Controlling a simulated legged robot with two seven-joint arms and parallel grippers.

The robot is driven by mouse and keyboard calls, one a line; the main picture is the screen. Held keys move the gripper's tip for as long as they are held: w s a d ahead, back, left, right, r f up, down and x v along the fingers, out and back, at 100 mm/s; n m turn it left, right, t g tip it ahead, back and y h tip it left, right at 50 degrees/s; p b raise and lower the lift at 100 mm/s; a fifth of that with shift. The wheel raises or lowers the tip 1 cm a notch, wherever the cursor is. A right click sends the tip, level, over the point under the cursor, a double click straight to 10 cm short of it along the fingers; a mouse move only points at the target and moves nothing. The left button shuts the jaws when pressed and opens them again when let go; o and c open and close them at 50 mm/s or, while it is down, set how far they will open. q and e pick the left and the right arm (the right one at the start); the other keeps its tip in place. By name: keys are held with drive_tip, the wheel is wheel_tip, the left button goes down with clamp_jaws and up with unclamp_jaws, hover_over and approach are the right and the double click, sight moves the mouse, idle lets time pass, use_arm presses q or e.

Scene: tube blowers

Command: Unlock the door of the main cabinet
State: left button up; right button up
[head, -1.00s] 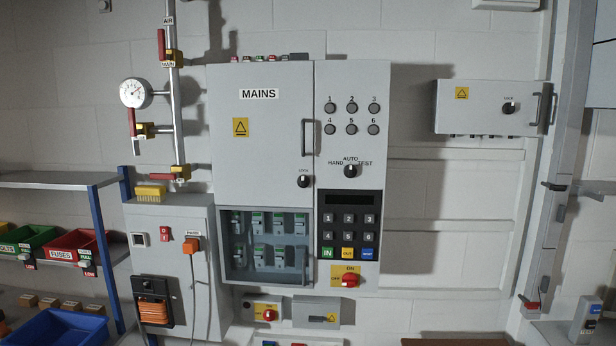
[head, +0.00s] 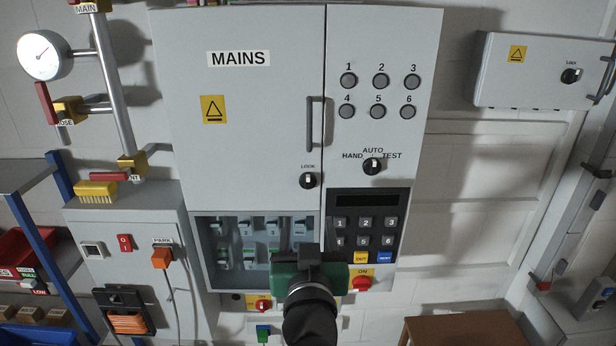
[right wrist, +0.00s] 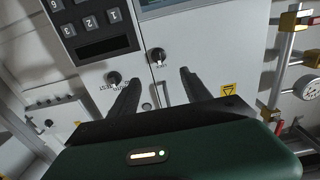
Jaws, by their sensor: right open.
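The main cabinet (head: 260,110) is a grey box marked MAINS, with its door shut and a vertical handle (head: 309,125). Below the handle is the black LOCK knob (head: 308,180), its white mark looking roughly upright. My right gripper (head: 309,254), green with dark fingers, is in front of the cabinet, below the knob. Its fingertips are hard to make out there. In the right wrist view, the picture is turned over and the open, empty fingers (right wrist: 160,75) point toward the LOCK knob (right wrist: 158,56), which shows between their tips, apart from them. My left gripper is out of view.
The HAND/AUTO/TEST selector (head: 373,166) is right of the lock, also near one finger in the right wrist view (right wrist: 114,78). A keypad (head: 367,222) and breaker window (head: 232,252) lie below. A smaller lockable box (head: 545,72) hangs at right.

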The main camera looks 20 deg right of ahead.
sight(308, 185)
drive_tip(key=p+x, duration=0.1)
drive_tip(key=x, duration=1.3)
drive_tip(key=shift+w+d+f+p, duration=0.1)
drive_tip(key=shift+w+f+p, duration=0.1)
drive_tip(key=shift+w+p, duration=0.2)
drive_tip(key=shift+r, duration=0.1)
drive_tip(key=shift+s+r, duration=0.15)
drive_tip(key=shift+s, duration=0.1)
drive_tip(key=shift+w+d+f, duration=0.2)
drive_tip(key=shift+w+d, duration=0.05)
drive_tip(key=shift+w, duration=0.05)
drive_tip(key=c, duration=0.6)
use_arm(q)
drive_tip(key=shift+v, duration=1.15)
use_arm(e)
drive_tip(key=shift+a, duration=0.1)
clamp_jaws()
